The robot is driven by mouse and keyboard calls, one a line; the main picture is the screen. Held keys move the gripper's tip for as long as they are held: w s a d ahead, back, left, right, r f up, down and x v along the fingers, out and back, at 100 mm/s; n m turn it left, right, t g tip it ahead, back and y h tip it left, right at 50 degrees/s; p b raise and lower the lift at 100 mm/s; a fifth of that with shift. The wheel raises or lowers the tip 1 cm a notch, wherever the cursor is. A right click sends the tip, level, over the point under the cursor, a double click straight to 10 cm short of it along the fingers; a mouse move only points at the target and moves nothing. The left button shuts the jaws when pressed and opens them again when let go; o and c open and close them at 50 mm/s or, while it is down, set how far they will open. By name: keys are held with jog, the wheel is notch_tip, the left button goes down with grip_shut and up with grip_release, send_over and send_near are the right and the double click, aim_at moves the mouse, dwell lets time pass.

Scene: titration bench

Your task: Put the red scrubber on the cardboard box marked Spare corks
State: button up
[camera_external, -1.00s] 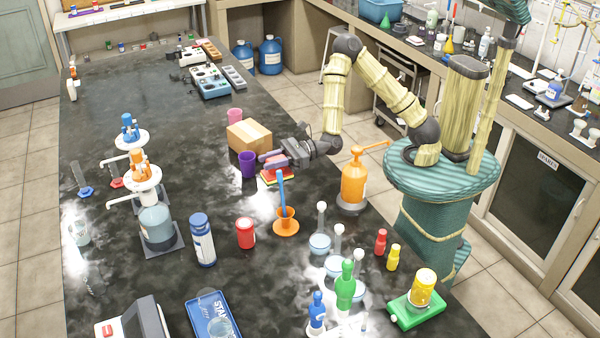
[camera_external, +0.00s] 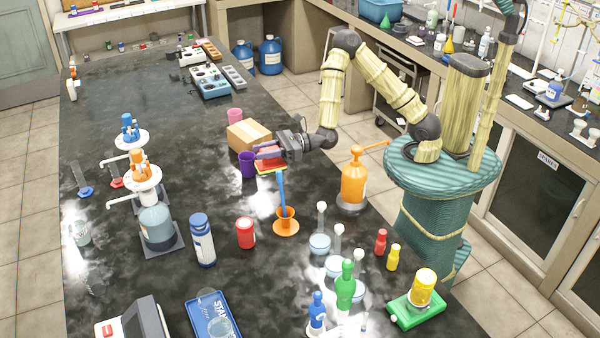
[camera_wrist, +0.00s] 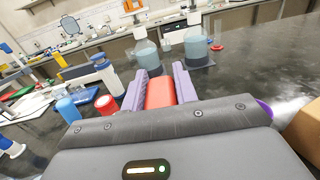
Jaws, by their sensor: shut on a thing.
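The red scrubber (camera_wrist: 159,92) sits between the two purple fingers of my gripper (camera_wrist: 157,84) in the wrist view. In the external view my gripper (camera_external: 268,156) is shut on it, just above a small stack with yellow and green layers (camera_external: 268,172). I cannot tell a clear gap between the scrubber and the stack. The cardboard box (camera_external: 249,135) stands just behind and left of my gripper, closed, with a flat top. Its marking is not legible. A brown edge of the box (camera_wrist: 305,128) shows at the right of the wrist view.
A purple cup (camera_external: 247,164) stands between the box and my gripper's left side. A pink cup (camera_external: 235,116) stands behind the box. An orange funnel-like holder (camera_external: 286,222) with a blue-handled tool and an orange pump bottle (camera_external: 353,182) stand in front. The bench left of the box is clear.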

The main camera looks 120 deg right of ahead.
jog(key=s+d+r+m+g+h+p, duration=0.1)
jog(key=d+r+m+h+p, duration=0.15)
jog(key=d, duration=0.45)
jog(key=d+r+m+g+h+p, duration=0.1)
jog(key=d+r+m+h+p, duration=0.2)
jog(key=d, duration=0.5)
notch_tip(320, 180, up, 2)
jog(key=m+g+h+p, duration=0.3)
jog(key=h+p, duration=0.2)
jog(key=h, duration=0.1)
send_over(252, 127)
jog(key=shift+d+n, duration=0.1)
jog(key=shift+n, duration=0.15)
notch_tip(252, 127, down, 6)
jog(key=p, duration=0.1)
jog(key=shift+f, duration=0.1)
jog(key=shift+f+p, duration=0.35)
jog(key=shift+f, duration=1.5)
